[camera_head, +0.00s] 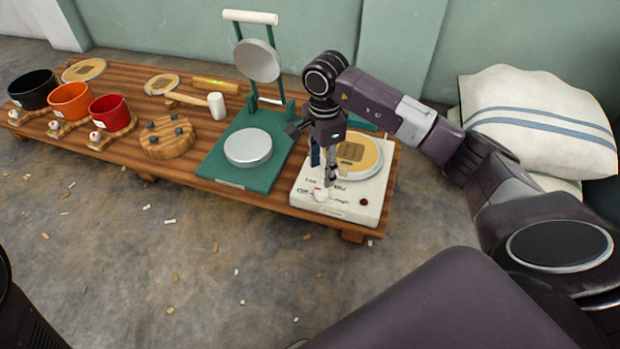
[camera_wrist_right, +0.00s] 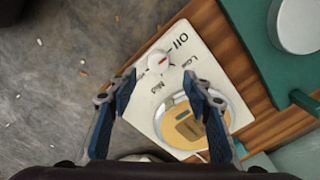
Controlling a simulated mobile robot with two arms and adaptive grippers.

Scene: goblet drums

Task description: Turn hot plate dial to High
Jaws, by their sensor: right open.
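The hot plate (camera_head: 372,208) is a cream box at the right end of the low wooden table. Its dial (camera_head: 321,194) is a small white knob on the front panel. In the right wrist view the dial (camera_wrist_right: 157,62) has a red mark on its side toward the Off and Low labels; I cannot tell the exact setting. My right gripper (camera_head: 329,178) is above the front panel, close to the dial. In the right wrist view the gripper (camera_wrist_right: 159,76) is open, with its fingertips either side of the view below the dial and nothing between them. My left gripper is not in view.
A gold disc (camera_head: 364,158) lies on the hot plate's round top, behind my right gripper. A green press (camera_head: 215,168) stands just left. A mallet (camera_head: 216,105), wooden puck (camera_head: 167,138) and several pots, including a red one (camera_head: 110,112), are farther left. Cushions (camera_head: 540,120) lie right.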

